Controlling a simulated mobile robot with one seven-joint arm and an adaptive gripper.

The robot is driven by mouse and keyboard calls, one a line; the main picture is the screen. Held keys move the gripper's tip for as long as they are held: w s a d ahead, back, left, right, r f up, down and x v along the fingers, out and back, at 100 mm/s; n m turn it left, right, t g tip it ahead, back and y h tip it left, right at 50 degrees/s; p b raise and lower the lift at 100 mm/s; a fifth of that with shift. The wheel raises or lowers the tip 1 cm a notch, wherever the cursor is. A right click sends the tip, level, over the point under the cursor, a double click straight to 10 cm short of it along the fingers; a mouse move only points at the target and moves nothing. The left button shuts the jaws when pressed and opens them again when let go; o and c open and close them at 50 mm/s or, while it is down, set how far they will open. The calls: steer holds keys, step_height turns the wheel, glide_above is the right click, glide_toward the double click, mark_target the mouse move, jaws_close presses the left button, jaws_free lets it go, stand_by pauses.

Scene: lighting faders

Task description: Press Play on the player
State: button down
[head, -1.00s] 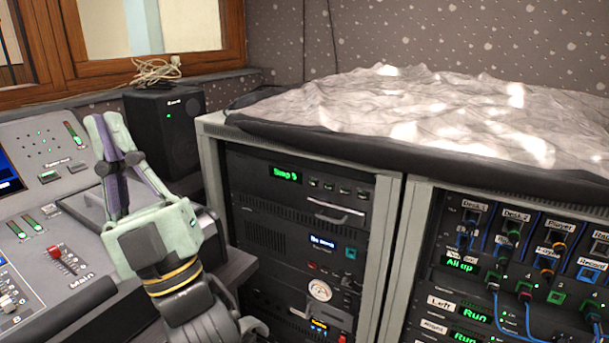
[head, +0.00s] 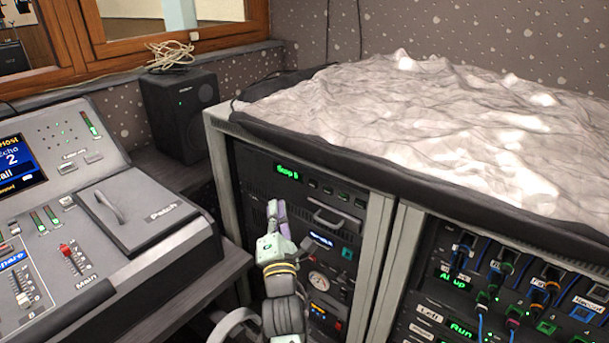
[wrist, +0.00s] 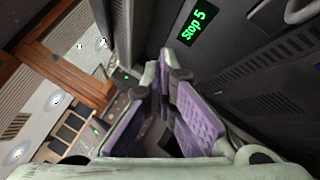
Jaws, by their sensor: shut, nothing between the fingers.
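The left rack holds a top unit with a green display (head: 288,173) that reads "Stop 5" and a row of small buttons (head: 336,192) to its right; it looks like the player. The button labels are too small to read. The display also shows in the wrist view (wrist: 190,27), at the top. My gripper (head: 275,208) is shut and empty, in front of the rack's left part, below and left of the display. In the wrist view my gripper's purple-padded fingers (wrist: 163,72) come together. I cannot tell whether they touch the unit's face.
Below it is a unit with a blue display (head: 322,239) and a teal button (head: 347,253), then one with a round gauge (head: 319,281). A handle (head: 330,221) juts out between. A mixing desk (head: 150,262) stands left, a patch rack (head: 460,300) right, a speaker (head: 182,115) behind.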

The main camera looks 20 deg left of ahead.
mark_target(313, 184)
steer(key=shift+w+d+f+n, duration=0.2)
steer(key=shift+d+f+n, duration=0.1)
steer(key=shift+f, duration=0.2)
steer(key=w+d+b, duration=0.3)
steer(key=w, duration=0.5)
steer(key=shift+w, duration=0.15)
steer(key=shift+w+b, duration=0.15)
steer(key=shift+b, duration=0.35)
stand_by(1.0)
steer(key=shift+w+b, duration=0.25)
steer(key=shift+b, duration=0.05)
